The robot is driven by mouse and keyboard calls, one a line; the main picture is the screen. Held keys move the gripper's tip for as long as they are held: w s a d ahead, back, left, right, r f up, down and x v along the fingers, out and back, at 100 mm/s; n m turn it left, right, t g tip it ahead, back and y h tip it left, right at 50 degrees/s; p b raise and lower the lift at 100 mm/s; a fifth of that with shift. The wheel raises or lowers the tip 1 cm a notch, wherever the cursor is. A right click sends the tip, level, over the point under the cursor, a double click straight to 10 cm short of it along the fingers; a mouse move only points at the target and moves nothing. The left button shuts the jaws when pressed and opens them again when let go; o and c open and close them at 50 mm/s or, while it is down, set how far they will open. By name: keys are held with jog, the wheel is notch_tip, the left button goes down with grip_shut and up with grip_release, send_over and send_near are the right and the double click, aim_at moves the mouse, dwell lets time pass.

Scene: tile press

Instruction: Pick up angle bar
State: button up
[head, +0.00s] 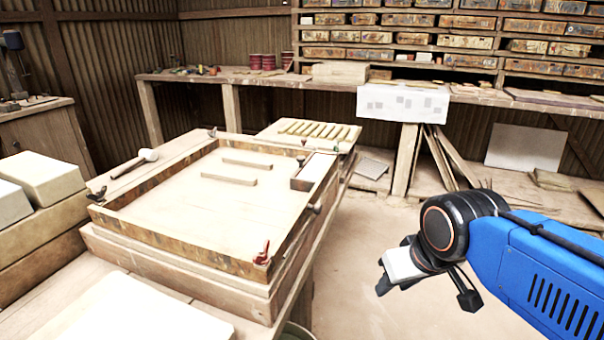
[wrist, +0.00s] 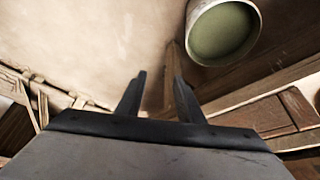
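Two short, pale, narrow bars lie in the wooden frame on the near table: a far bar (head: 247,163) and a near bar (head: 229,179). They look like candidates for the angle bar, but I cannot tell their profile or which one it is. My gripper (head: 381,276) hangs over the floor to the right of the table, well apart from both bars. In the wrist view my gripper (wrist: 159,78) has its two fingers apart with nothing held between them. Neither bar shows in the wrist view.
The wooden frame (head: 178,254) has raised walls, with a red clamp (head: 262,254) at its near corner. A mallet (head: 134,163) lies on the left. A board with several yellowish strips (head: 315,130) stands behind. A bucket (wrist: 223,32) is on the floor. Open floor lies right of the table.

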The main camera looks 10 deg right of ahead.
jog(key=shift+o, duration=0.5)
jog(key=shift+o, duration=0.2)
jog(key=shift+w+r, duration=0.1)
jog(key=w+a+r+m+h, duration=0.15)
jog(key=w+a+r, duration=0.35)
jog(key=w+r, duration=0.5)
jog(key=w+a+r+m+g, duration=0.1)
jog(key=w+a+r+m, duration=0.3)
jog(key=w+r, duration=0.55)
jog(key=w+a+r+m+h, duration=0.1)
jog(key=w+a+r, duration=0.6)
jog(key=r, duration=0.5)
send_near(301, 157)
jog(key=x, duration=0.2)
jog(key=shift+d+f, duration=0.1)
jog(key=shift+f, duration=0.3)
jog(key=shift+w+x, duration=0.1)
jog(key=shift+x, duration=1.3)
jog(key=shift+w+x, duration=0.15)
jog(key=shift+x, duration=1.25)
jog(key=shift+r, duration=0.1)
